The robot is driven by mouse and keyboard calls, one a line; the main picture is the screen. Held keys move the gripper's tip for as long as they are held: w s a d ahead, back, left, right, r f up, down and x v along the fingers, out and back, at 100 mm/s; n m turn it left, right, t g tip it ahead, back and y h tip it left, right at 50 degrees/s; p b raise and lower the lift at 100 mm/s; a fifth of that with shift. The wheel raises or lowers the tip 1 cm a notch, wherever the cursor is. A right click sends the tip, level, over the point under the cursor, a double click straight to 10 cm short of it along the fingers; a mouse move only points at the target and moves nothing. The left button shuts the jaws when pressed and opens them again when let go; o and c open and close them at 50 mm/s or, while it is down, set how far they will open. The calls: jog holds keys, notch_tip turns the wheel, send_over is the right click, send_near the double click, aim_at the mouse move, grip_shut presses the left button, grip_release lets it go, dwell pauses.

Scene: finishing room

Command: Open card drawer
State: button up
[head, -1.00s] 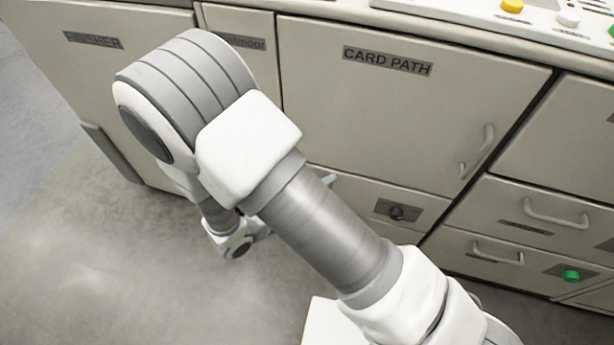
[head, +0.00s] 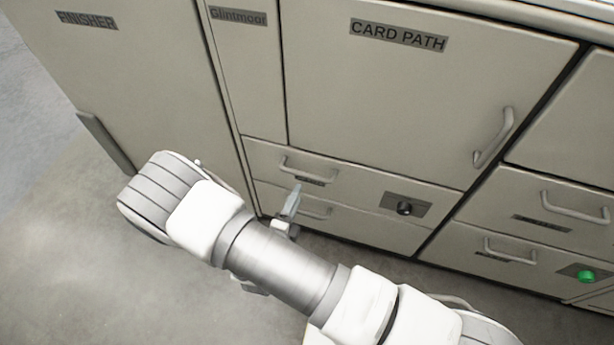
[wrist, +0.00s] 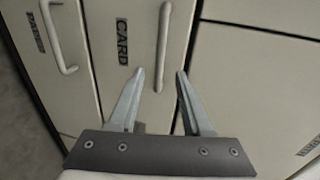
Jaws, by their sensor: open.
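The card drawer (head: 350,185) is the upper of two shallow drawers below the CARD PATH door. It looks shut. Its bar handle (head: 308,172) is partly visible in the head view, with a dark label below. In the wrist view the drawer's label reads CARD, and the handle (wrist: 163,45) lies lengthwise between the fingertips in the picture. My gripper (wrist: 160,72) is open and empty. Whether the fingertips reach around the handle or stop short of it, I cannot tell. In the head view my gripper (head: 291,200) is mostly hidden behind my arm.
A lower drawer with its own handle (head: 318,212) sits just beneath. A dark knob plate (head: 404,208) is to the right. The CARD PATH door (head: 400,100) has a handle (head: 493,137). More drawers stand at right, one with a green button (head: 586,277). Floor is clear at left.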

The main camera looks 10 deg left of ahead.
aim_at(306, 177)
jog(key=b+x, duration=0.2)
jog(key=x, duration=0.7)
jog(key=shift+w, duration=0.4)
jog(key=shift+c, duration=0.3)
grip_shut()
dwell(0.5)
